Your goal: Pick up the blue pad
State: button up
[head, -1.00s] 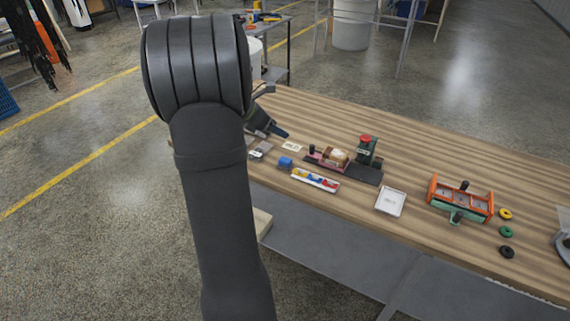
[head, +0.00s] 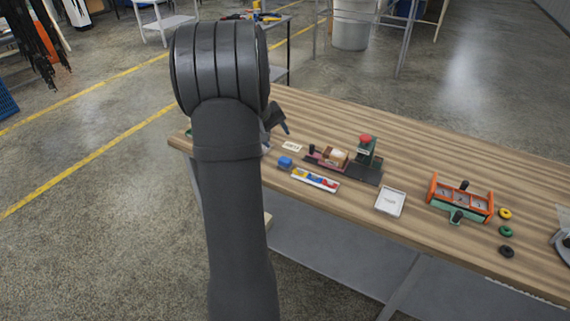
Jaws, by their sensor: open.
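A small blue block (head: 285,162), which looks like the blue pad, sits on the wooden table left of the middle, just behind a white tray with coloured pieces. My gripper (head: 279,122) shows only in part to the right of my dark arm, above the table and behind the blue pad in the picture. A dark finger sticks out there, apart from the pad. The rest of my gripper is hidden behind my arm. Nothing is seen held in it.
The white tray (head: 316,180) holds red, yellow and blue pieces. A dark fixture with a green press (head: 367,152) and red knob stands to the right. A white square dish (head: 390,202), an orange-framed box (head: 460,198) and several coloured rings lie further right.

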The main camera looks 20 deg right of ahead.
jog(key=m, duration=0.5)
jog(key=m+y, duration=0.2)
jog(key=m, duration=0.4)
send_near(285, 159)
jog(key=shift+t, duration=0.3)
jog(key=x, duration=0.2)
jog(key=s+x, duration=0.1)
jog(key=x, duration=0.2)
jog(key=shift+a+f, duration=0.1)
jog(key=shift+f, duration=0.05)
jog(key=shift+w+x, duration=0.15)
jog(key=shift+x, duration=1.15)
jog(key=shift+w+x, duration=0.15)
jog(key=shift+x, duration=1.15)
jog(key=shift+s, duration=0.1)
jog(key=c, duration=0.8)
